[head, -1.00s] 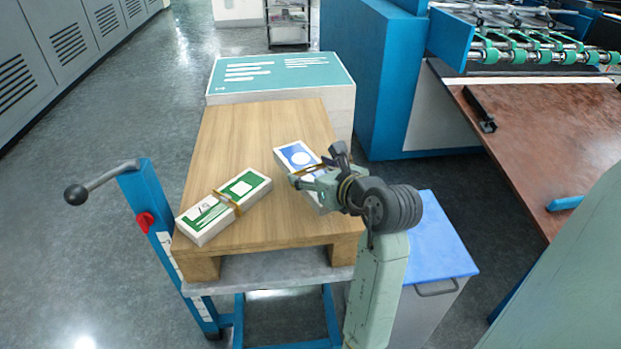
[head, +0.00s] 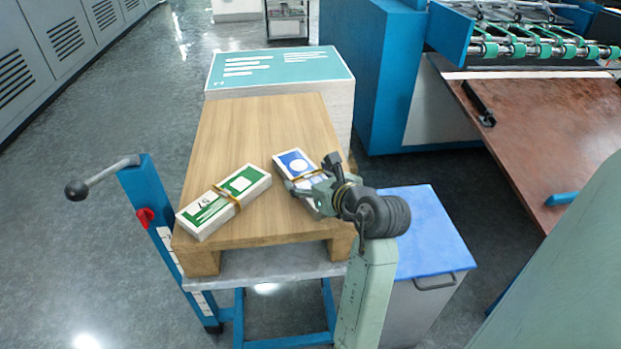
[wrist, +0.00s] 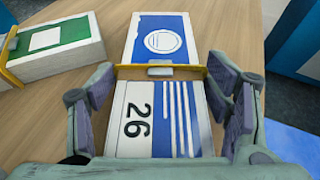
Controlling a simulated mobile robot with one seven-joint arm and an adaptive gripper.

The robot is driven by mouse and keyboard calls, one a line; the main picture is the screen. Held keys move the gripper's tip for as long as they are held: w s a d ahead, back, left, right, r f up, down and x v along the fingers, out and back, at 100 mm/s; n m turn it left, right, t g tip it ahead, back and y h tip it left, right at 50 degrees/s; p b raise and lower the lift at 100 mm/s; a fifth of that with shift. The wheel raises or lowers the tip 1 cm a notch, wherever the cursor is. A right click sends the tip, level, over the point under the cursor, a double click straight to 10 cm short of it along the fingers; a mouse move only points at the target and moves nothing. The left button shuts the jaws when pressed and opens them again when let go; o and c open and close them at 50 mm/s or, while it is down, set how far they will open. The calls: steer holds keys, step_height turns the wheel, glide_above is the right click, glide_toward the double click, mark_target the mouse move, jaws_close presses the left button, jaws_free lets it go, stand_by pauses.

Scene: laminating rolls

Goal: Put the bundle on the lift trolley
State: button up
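The blue-and-white bundle (head: 297,165) is over the right part of a wooden pallet board (head: 215,140) on the lift trolley (head: 165,230). My gripper (head: 323,184) has its fingers along both sides of this bundle's near half.
A stack with a teal top (head: 280,70) stands behind the board. A grey bin with a blue lid (head: 430,235) is right of the trolley. A blue machine (head: 365,75) and a brown table (head: 545,130) stand further right. The board's far part is clear.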

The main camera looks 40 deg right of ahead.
steer(key=shift+o, duration=0.7)
